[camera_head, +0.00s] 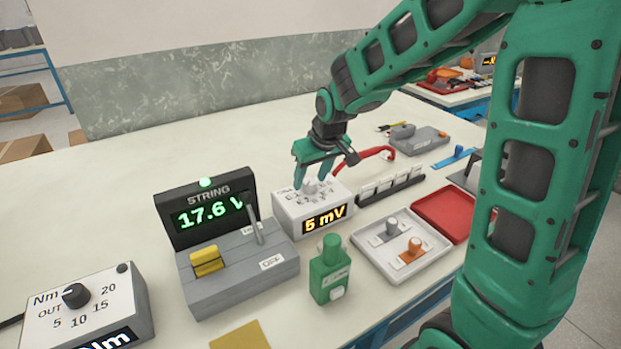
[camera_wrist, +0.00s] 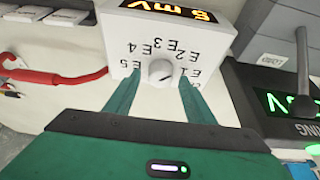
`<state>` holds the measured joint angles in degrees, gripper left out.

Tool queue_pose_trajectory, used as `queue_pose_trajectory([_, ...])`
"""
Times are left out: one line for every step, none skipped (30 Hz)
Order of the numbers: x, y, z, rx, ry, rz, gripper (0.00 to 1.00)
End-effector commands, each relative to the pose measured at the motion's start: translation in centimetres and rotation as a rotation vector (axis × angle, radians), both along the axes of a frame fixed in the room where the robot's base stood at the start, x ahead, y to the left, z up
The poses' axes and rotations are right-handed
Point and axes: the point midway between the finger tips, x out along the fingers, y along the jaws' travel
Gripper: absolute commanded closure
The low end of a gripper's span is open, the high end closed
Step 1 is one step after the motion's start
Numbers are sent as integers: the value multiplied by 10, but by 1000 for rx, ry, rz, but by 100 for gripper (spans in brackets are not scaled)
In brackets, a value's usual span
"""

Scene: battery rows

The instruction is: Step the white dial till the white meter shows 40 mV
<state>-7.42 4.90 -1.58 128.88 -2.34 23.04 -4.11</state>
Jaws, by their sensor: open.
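The white meter (camera_head: 290,204) is a white box on the bench, with a lit front display (camera_head: 325,219) that reads 5 mV. In the wrist view the same display (camera_wrist: 168,10) shows upside down. The white dial (camera_wrist: 161,71) sits on the box's top face, ringed by marks that look like E1 to E5. My gripper (camera_head: 315,182) is over the box from above. In the wrist view my gripper (camera_wrist: 160,88) is open, with one green finger on each side of the dial. I cannot tell whether the fingers touch it.
A grey switch box (camera_head: 240,277) with a STRING display (camera_head: 208,210) reading about 17.6 V stands left of the meter. A torque dial box (camera_head: 85,312) is front left.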

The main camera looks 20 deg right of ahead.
Motion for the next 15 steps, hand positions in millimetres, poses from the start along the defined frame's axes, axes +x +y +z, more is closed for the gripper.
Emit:
queue_pose_trajectory([1,0,-3,0,2,0,51])
queue_pose_trajectory([1,0,-4,0,2,0,51])
queue_pose_trajectory([1,0,-4,0,1,0,51])
queue_pose_trajectory([1,0,-5,0,1,0,51])
queue_pose_trajectory([1,0,-5,0,1,0,51])
queue_pose_trajectory([2,0,-5,0,1,0,51])
queue_pose_trajectory([2,0,-5,0,1,0,51])
queue_pose_trajectory([2,0,-5,0,1,-1,51])
queue_pose_trajectory([2,0,-5,0,1,-1,51])
queue_pose_trajectory([2,0,-5,0,1,-1,51])
queue_pose_trajectory([2,0,-5,0,1,-1,51])
queue_pose_trajectory([2,0,-5,0,1,-1,60])
queue_pose_trajectory([2,0,-4,0,1,-1,67])
queue_pose_trajectory([2,0,-4,0,1,-1,75])
queue_pose_trajectory([2,0,-4,0,1,-1,84])
